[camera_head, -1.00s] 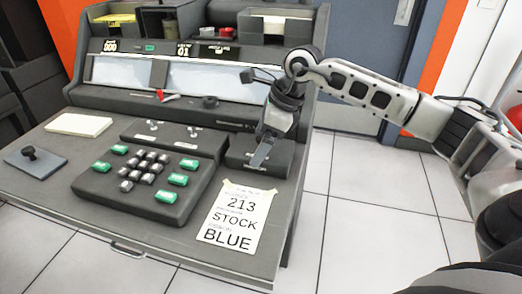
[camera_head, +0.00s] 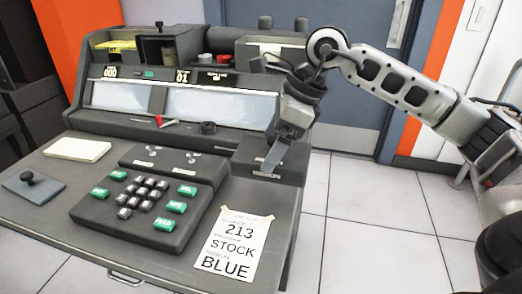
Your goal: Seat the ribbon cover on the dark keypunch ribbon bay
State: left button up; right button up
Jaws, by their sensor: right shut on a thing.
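My right gripper (camera_head: 272,163) reaches down at the right end of the keypunch and is shut. A dark grey boxy piece (camera_head: 291,158) lies right at its fingertips, with a small pale label on its front. I take this piece for the ribbon cover, held by the gripper. The dark ribbon bay is beneath or behind it and I cannot tell the two apart clearly. I cannot tell whether the piece touches the bay. My left gripper is not in view.
A dark keypad (camera_head: 135,208) with green keys lies left of the gripper. A paper sheet (camera_head: 234,243) is taped at the desk's front right. A stack of cards (camera_head: 77,150) and a stamp on a pad (camera_head: 32,186) lie at left. The keypunch screen (camera_head: 215,106) stands behind.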

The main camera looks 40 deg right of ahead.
jog(key=s+r+p, duration=0.2)
jog(key=s+r, duration=0.4)
jog(key=s, duration=0.2)
jog(key=shift+s+a+r, duration=0.15)
jog(key=shift+a, duration=0.2)
